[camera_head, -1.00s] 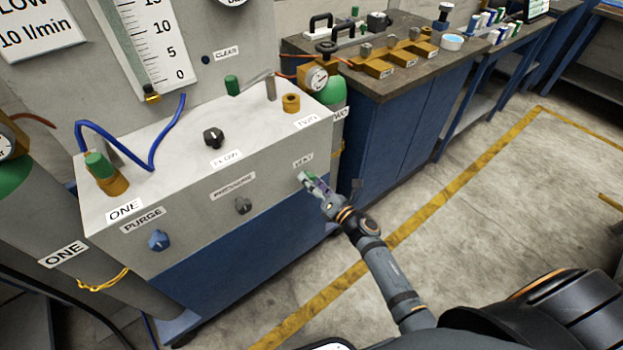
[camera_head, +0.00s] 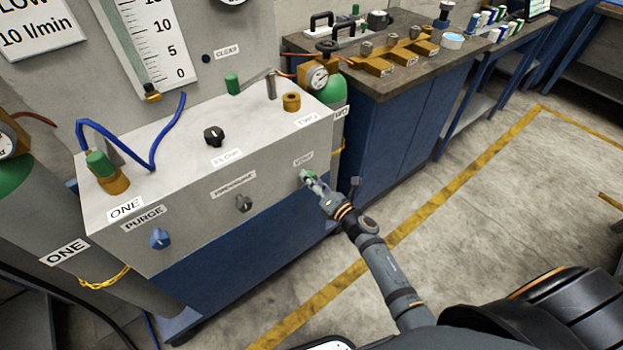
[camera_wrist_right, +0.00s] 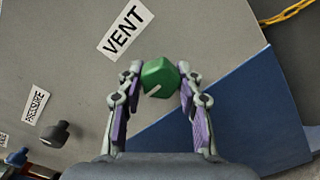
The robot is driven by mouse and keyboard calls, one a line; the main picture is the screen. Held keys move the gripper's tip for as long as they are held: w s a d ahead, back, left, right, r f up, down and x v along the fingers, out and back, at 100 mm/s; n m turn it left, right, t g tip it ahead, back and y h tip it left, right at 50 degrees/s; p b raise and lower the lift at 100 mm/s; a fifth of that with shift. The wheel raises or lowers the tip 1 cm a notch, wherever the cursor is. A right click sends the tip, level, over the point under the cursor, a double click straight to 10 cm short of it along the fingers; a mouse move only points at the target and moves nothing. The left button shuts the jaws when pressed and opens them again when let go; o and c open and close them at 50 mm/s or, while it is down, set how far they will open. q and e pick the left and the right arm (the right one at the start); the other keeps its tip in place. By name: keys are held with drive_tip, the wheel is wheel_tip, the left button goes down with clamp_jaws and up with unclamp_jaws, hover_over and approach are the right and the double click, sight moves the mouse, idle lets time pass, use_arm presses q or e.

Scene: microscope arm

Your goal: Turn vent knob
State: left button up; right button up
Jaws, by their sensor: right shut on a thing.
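The green vent knob (camera_wrist_right: 159,78) sits on the grey front panel of the cabinet under the VENT label (camera_wrist_right: 125,30). A pale line shows on its face in the right wrist view. My right gripper (camera_wrist_right: 160,84) is shut on the knob, one finger on each side. In the head view the right gripper (camera_head: 309,180) reaches the panel's right end, and its fingers hide most of the knob (camera_head: 306,174). My left gripper is in neither view.
The same panel carries a blue PURGE knob (camera_head: 159,239) and a dark pressure knob (camera_head: 243,203). A black FLOW knob (camera_head: 214,136) is on the cabinet top. Open floor (camera_head: 480,240) lies to the right.

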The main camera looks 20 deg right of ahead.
drive_tip(key=m+p, duration=0.2)
drive_tip(key=m, duration=0.1)
drive_tip(key=shift+r, duration=0.15)
drive_tip(key=m+p, duration=0.3)
drive_tip(key=m, duration=0.2)
drive_tip(key=shift+m, duration=0.4)
drive_tip(key=m+p, duration=0.2)
drive_tip(key=m, duration=0.2)
drive_tip(key=shift+m+p, duration=0.95)
drive_tip(key=shift+m, duration=1.35)
drive_tip(key=shift+f, duration=0.2)
drive_tip(key=o, duration=1.2)
